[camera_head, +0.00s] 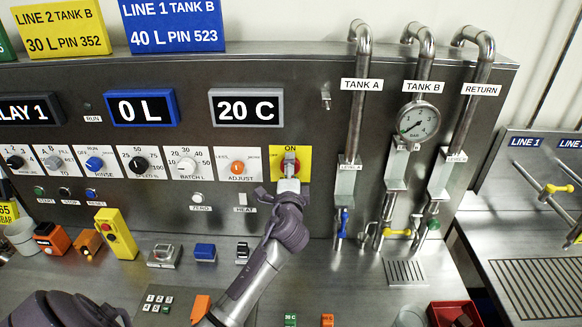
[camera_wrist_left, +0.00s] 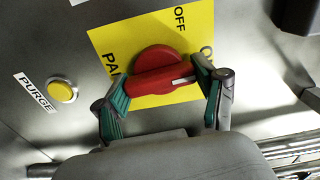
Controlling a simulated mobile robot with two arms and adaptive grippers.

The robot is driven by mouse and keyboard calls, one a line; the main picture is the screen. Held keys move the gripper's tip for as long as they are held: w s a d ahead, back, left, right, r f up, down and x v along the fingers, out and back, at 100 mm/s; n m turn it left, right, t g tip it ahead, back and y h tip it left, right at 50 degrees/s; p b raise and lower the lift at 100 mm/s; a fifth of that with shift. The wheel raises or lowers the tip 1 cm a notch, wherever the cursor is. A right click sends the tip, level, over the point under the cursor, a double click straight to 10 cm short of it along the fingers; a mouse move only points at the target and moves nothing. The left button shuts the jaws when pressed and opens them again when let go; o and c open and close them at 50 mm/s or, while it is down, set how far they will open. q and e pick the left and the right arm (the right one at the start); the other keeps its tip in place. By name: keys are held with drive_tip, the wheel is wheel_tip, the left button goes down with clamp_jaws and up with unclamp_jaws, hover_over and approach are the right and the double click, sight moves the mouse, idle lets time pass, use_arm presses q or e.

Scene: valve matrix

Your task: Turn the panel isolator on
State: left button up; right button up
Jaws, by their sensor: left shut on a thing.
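The panel isolator is a red rotary knob (camera_head: 290,162) on a yellow plate (camera_head: 304,154), right of the ADJUST dial in the head view. In the left wrist view, the red knob (camera_wrist_left: 155,72) sits between the two green-lined fingers of my left gripper (camera_wrist_left: 163,82). The fingers are shut on its two ends. Its white mark lies at the right end, toward a partly hidden label starting with O; OFF reads above it on the plate (camera_wrist_left: 188,45). My left gripper (camera_head: 289,182) covers the knob's lower part in the head view. My right gripper is not in view.
A yellow PURGE button (camera_wrist_left: 62,91) is left of the plate in the left wrist view. Dials line the panel left of the isolator. Pipes, valves and a gauge (camera_head: 418,121) stand to the right. Small boxes, including a blue one (camera_head: 205,252), sit on the bench.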

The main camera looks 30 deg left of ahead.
use_arm(q)
drive_tip(key=shift+a+r+m, duration=0.1)
drive_tip(key=shift+r+m, duration=0.1)
drive_tip(key=shift+m, duration=0.2)
drive_tip(key=o, duration=0.9)
drive_tip(key=shift+w, duration=0.1)
drive_tip(key=shift+o, duration=1.2)
drive_tip(key=shift+a+f, duration=0.1)
drive_tip(key=shift+f, duration=0.05)
drive_tip(key=v, duration=1.2)
drive_tip(key=shift+f, duration=0.1)
